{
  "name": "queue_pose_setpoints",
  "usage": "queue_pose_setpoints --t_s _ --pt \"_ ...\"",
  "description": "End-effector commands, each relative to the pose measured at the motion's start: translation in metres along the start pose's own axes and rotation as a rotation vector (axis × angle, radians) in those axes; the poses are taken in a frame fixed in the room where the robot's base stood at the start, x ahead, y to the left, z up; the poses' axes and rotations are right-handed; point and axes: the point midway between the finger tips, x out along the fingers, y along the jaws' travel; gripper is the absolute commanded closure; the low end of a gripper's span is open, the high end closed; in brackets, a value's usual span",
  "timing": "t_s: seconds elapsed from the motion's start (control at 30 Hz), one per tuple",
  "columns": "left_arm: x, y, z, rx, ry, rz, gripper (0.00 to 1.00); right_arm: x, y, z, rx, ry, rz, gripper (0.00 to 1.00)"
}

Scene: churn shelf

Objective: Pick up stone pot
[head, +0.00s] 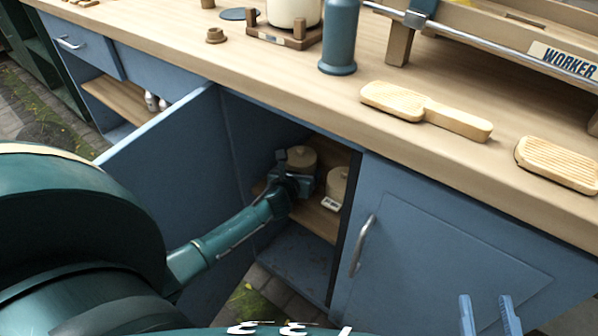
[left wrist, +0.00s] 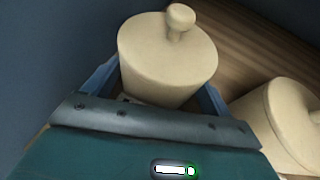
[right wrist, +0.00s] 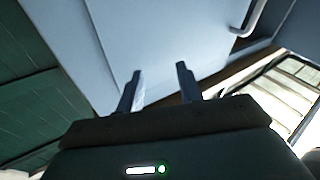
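A cream stone pot (left wrist: 165,65) with a round knobbed lid stands on the wooden shelf inside the open cabinet. It also shows in the head view (head: 301,158). My left gripper (head: 290,178) reaches into the cabinet at this pot. In the left wrist view its wide-set fingers (left wrist: 162,90) flank the pot, one on each side. The fingertips are partly hidden by the pot, and firm contact cannot be made out. A second similar pot (left wrist: 285,125) stands to the right. My right gripper (head: 490,312) is open and empty in front of the closed cabinet door.
The open blue cabinet door (head: 165,165) stands left of my left forearm. The closed door (head: 450,255) with a metal handle lies to the right. The worktop (head: 260,75) above carries a blue bottle-like cylinder (head: 340,40) and wooden paddles (head: 425,110).

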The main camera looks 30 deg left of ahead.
Motion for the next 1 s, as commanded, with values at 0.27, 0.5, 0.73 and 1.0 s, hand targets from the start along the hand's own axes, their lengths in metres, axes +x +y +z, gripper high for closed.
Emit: queue_pose_setpoints --t_s 0.27,0.5,0.73,1.0 --pt "0.000 0.000 0.000 0.000 0.000 0.000 0.38 0.000 0.000 0.000 0.000 -0.001 0.000 0.64" --pt "0.000 0.000 0.002 0.000 -0.005 -0.001 0.43 0.000 0.000 0.000 0.000 -0.001 0.000 0.64" --pt "-0.003 0.000 0.009 0.001 -0.005 -0.001 0.43 0.001 0.001 -0.004 -0.004 -0.005 0.000 0.64" --pt "-0.011 0.000 0.030 0.000 -0.006 -0.001 0.43 -0.002 0.008 0.002 0.002 -0.096 0.021 0.64"
